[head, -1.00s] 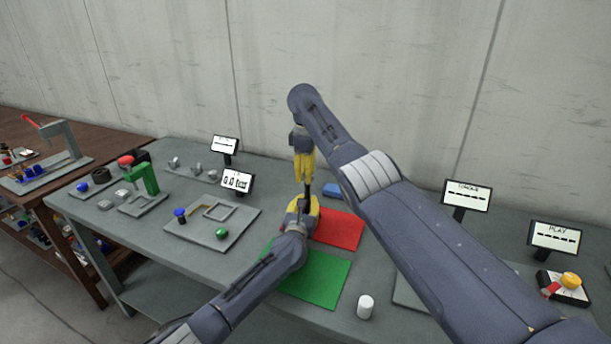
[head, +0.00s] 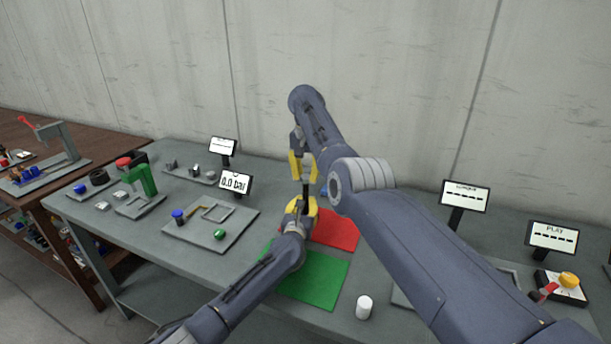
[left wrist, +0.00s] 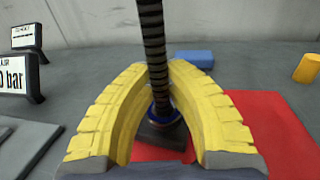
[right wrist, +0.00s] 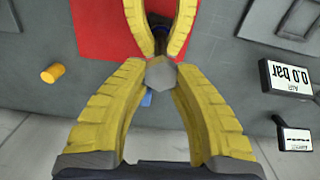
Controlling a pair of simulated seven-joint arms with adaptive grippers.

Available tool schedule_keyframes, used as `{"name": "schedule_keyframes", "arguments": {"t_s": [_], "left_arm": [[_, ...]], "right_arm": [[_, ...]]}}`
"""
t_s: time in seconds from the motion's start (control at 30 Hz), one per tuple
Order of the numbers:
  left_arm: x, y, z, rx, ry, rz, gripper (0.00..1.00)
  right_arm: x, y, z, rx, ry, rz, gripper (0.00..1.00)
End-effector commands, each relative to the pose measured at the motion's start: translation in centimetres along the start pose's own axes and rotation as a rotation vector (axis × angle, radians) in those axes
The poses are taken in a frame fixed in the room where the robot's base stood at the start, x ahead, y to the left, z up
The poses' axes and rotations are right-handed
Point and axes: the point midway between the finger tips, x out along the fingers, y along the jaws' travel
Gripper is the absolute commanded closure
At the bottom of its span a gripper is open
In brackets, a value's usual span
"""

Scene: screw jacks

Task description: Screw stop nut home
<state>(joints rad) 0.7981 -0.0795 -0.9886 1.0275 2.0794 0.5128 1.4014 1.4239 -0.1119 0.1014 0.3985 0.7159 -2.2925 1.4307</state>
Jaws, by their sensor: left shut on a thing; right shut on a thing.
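A dark threaded spindle (head: 305,187) stands upright between my two grippers. In the left wrist view the spindle (left wrist: 153,40) rises from a blue ring (left wrist: 162,115) on a dark block (left wrist: 163,137). My left gripper (head: 303,206), the lower one, is shut with its yellow fingers around the spindle; in its wrist view the fingertips (left wrist: 163,66) meet at the threads. My right gripper (head: 304,178) points down from above and is shut on a grey hexagonal piece, seemingly the stop nut (right wrist: 161,73). The fingers hide the nut in the head view, and I cannot tell how far it sits on the thread.
A red mat (head: 335,232) and a green mat (head: 315,280) lie beneath and in front. A white cylinder (head: 364,307) stands to their right. A blue block (left wrist: 194,58) lies behind. A gauge display (head: 235,184) and a grey fixture plate (head: 210,228) stand left.

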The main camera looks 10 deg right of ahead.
Motion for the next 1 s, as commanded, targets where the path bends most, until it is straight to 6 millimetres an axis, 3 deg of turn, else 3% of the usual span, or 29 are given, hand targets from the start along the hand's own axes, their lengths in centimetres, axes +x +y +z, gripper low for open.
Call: {"name": "schedule_keyframes", "arguments": {"t_s": [0.9, 1.0], "left_arm": [[-0.06, 0.02, -0.19, 0.0, 0.002, 0.0, 1.0], [-0.06, 0.02, -0.2, 0.0, 0.003, 0.0, 1.0]], "right_arm": [[-0.15, 0.54, 0.59, 1.62, -0.002, -0.004, 0.97], [-0.12, 0.55, 0.63, 1.73, -0.002, -0.004, 0.97]]}}
